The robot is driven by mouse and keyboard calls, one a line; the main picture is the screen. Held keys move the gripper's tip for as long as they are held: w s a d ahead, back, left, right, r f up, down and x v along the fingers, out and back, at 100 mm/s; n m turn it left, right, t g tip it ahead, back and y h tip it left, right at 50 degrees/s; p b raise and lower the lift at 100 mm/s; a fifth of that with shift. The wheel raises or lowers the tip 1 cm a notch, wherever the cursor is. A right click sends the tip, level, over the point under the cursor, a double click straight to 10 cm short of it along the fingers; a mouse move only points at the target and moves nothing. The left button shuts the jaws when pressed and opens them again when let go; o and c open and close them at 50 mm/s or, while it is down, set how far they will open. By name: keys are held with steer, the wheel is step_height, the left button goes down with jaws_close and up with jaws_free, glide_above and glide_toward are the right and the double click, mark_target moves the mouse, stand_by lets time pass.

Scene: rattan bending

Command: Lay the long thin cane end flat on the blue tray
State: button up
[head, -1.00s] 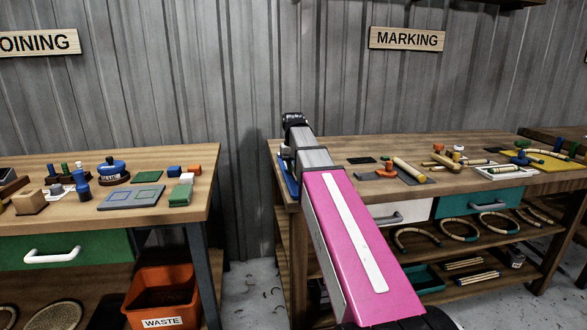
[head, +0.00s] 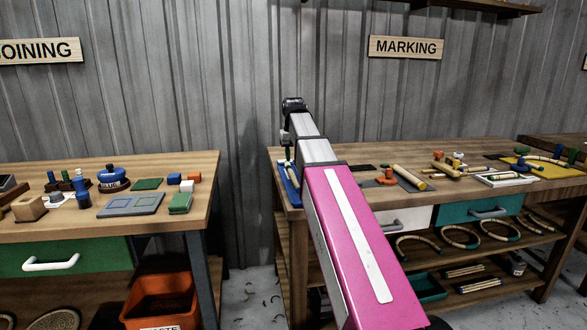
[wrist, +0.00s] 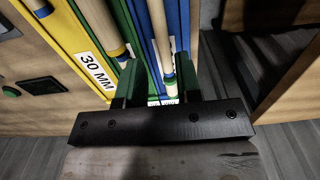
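The blue tray (head: 291,190) lies at the left end of the marking bench, partly hidden by my arm. In the wrist view, the blue tray (wrist: 184,30) is a narrow strip beside green and yellow ones. I cannot tell whether this cane touches the tray. My gripper (wrist: 158,88) has its two dark green fingers apart, one on each side of the cane's banded end, with gaps visible.
A thicker cane (wrist: 101,24) lies left of the thin one, near a yellow strip (wrist: 68,35) labelled 30 MM. The bench edge and a dark gap lie to the right. Canes and small tools (head: 425,180) crowd the marking bench. The orange waste bin (head: 160,298) stands left.

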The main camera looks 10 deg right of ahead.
steer(key=shift+r, duration=2.05)
